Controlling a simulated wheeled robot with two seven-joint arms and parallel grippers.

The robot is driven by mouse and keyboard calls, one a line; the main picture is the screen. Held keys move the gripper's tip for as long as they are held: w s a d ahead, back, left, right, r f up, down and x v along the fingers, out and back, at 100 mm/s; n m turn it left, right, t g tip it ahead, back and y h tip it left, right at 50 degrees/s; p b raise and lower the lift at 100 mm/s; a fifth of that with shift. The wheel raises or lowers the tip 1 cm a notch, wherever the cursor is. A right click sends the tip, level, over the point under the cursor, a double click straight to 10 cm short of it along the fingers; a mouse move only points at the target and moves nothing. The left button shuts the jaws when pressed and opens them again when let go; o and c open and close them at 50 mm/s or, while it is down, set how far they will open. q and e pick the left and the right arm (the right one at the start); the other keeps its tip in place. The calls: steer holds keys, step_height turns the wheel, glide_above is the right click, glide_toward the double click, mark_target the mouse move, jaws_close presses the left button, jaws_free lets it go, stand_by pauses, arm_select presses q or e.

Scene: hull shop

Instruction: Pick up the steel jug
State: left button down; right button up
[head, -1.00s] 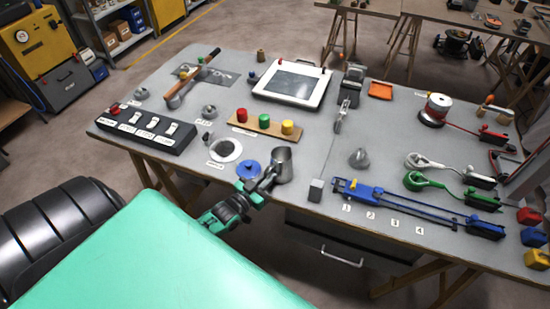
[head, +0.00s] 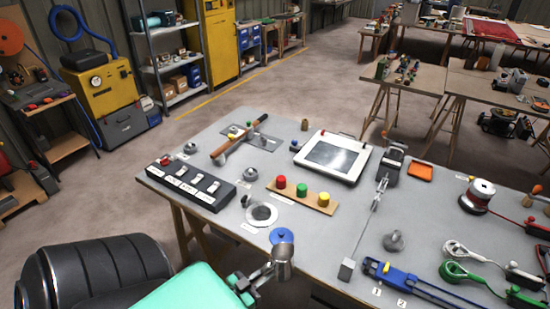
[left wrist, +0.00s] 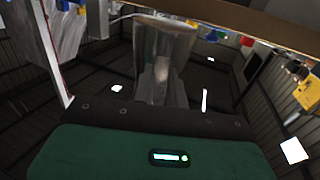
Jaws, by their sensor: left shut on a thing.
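The steel jug (head: 281,258) is a grey metal cup-like vessel at the front edge of the workbench in the head view. My left gripper (head: 266,272) is shut on it, coming from the lower left. The jug also shows close up in the left wrist view (left wrist: 165,55), standing between the fingers, which are dark and hard to make out. My right gripper is not in view.
The grey workbench (head: 330,225) holds a black switch box (head: 190,184), a board with red, green and yellow knobs (head: 302,196), a white-framed screen (head: 331,156), a white ring (head: 262,214) and a blue rail tool (head: 410,281). Open floor lies left of the bench.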

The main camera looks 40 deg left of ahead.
arm_select(q)
steer(key=s+a+p, duration=0.1)
steer(key=s, duration=0.8)
steer(key=shift+s, duration=0.35)
stand_by(1.4)
stand_by(1.1)
